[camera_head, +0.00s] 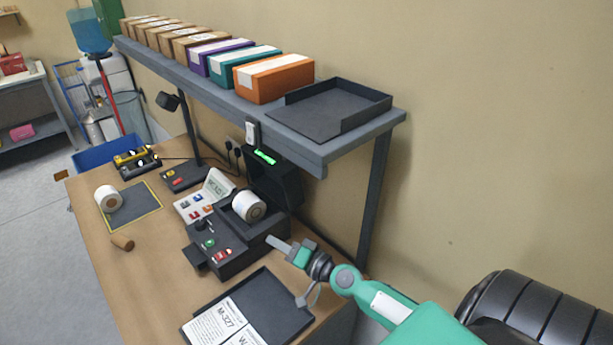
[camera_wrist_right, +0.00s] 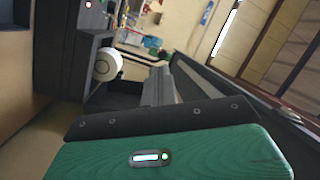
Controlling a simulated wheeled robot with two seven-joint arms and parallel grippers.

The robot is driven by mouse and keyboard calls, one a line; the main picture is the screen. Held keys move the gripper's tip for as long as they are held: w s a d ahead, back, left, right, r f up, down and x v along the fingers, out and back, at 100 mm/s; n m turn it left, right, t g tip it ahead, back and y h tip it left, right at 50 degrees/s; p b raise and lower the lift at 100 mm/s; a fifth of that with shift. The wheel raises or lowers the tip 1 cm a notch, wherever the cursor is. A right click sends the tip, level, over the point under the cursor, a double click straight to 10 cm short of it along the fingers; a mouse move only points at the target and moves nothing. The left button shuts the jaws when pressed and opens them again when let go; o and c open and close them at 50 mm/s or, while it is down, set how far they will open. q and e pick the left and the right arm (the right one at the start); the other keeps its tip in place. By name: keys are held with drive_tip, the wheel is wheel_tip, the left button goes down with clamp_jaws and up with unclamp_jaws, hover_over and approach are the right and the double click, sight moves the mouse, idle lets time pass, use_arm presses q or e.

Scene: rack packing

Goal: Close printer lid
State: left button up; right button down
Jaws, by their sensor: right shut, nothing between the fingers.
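The dark printer (camera_head: 240,240) stands on the wooden table, with a white label roll (camera_head: 247,206) in its open top. The roll also shows in the wrist view (camera_wrist_right: 107,64). A black panel (camera_head: 288,190), which looks like the raised lid, stands upright behind the roll, below the shelf. My right gripper (camera_head: 272,241) is at the printer's right side, in front of and below the panel. Its fingers are shut and empty, pointing left towards the printer; I cannot tell whether they touch it. In the wrist view its fingers (camera_wrist_right: 157,88) point away from the camera. My left gripper is not in view.
A grey shelf (camera_head: 325,151) with several boxes and a black tray (camera_head: 330,108) hangs over the table's back. A dark tray with printed sheets (camera_head: 222,328) lies in front of the printer. Another roll (camera_head: 108,198) stands on a mat at left. The front left tabletop is mostly clear.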

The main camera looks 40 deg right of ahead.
drive_tip(key=w+d+r+m+h, duration=0.1)
drive_tip(key=w+d+m+h, duration=0.2)
drive_tip(key=d+m+h, duration=0.45)
drive_tip(key=w+d+r+m+h, duration=0.1)
drive_tip(key=w+d+m+h, duration=0.25)
drive_tip(key=d, duration=0.75)
drive_tip(key=p+x, duration=0.1)
drive_tip(key=x, duration=0.7)
drive_tip(key=shift+w+t+p, duration=0.3)
drive_tip(key=shift+w+t, duration=0.1)
drive_tip(key=shift+y, duration=0.3)
